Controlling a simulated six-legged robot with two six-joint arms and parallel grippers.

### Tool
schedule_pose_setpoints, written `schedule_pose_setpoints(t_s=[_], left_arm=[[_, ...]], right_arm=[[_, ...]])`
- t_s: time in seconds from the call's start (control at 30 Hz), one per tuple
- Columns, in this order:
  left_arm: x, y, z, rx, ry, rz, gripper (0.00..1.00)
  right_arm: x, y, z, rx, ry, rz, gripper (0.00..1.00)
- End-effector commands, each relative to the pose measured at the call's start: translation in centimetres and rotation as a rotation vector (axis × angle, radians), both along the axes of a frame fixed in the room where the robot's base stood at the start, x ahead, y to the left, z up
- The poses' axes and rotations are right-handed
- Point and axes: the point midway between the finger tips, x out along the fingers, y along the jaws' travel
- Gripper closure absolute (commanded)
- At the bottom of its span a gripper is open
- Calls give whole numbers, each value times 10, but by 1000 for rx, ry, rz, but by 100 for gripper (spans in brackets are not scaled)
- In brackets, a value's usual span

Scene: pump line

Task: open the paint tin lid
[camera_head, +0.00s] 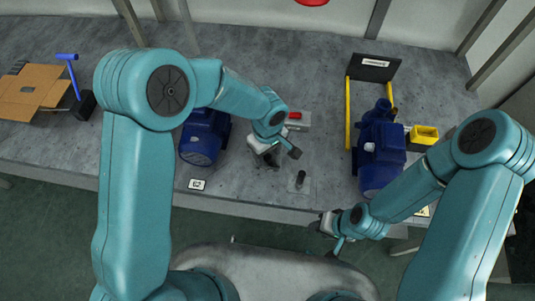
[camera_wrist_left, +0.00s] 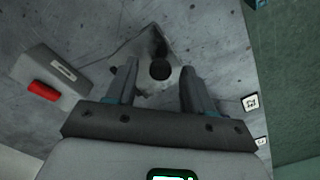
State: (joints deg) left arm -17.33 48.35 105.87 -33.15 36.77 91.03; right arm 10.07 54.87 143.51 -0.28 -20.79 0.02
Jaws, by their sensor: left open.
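I see no paint tin or lid that I can make out. My left gripper (camera_head: 276,158) is open and empty above the bench, left of a short black peg (camera_head: 300,178) on a thin grey plate (camera_head: 304,188). In the left wrist view the open fingers of my left gripper (camera_wrist_left: 158,75) frame the round dark top of the peg (camera_wrist_left: 160,69) without touching it. My right gripper (camera_head: 328,226) is off the front edge of the bench, too small and dark to tell if open.
A grey box with a red button (camera_head: 295,115) stands behind the left gripper. Blue pumps stand at left (camera_head: 203,140) and right (camera_head: 380,155), with a yellow container (camera_head: 424,134) beside the right one. A cardboard box (camera_head: 30,90) lies far left. The bench (camera_head: 325,90) is clear at centre back.

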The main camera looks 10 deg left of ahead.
Motion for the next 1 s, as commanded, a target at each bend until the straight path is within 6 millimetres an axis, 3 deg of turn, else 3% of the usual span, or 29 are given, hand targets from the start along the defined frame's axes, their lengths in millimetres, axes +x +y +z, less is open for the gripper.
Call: schedule_pose_setpoints(t_s=[0.27, 0.43, 0.67, 1.0], left_arm=[[0, 0, -2, -1, -1, 0, 48], [0, 0, -1, 0, 0, 0, 100], [0, 0, -1, 0, 6, 1, 100], [9, 0, 10, -1, 153, 3, 100]], right_arm=[[0, 0, 0, 0, 0, 0, 57], [0, 0, 0, 0, 0, 0, 57], [0, 0, 1, 0, 0, 0, 57], [0, 0, 23, 0, 0, 0, 57]])
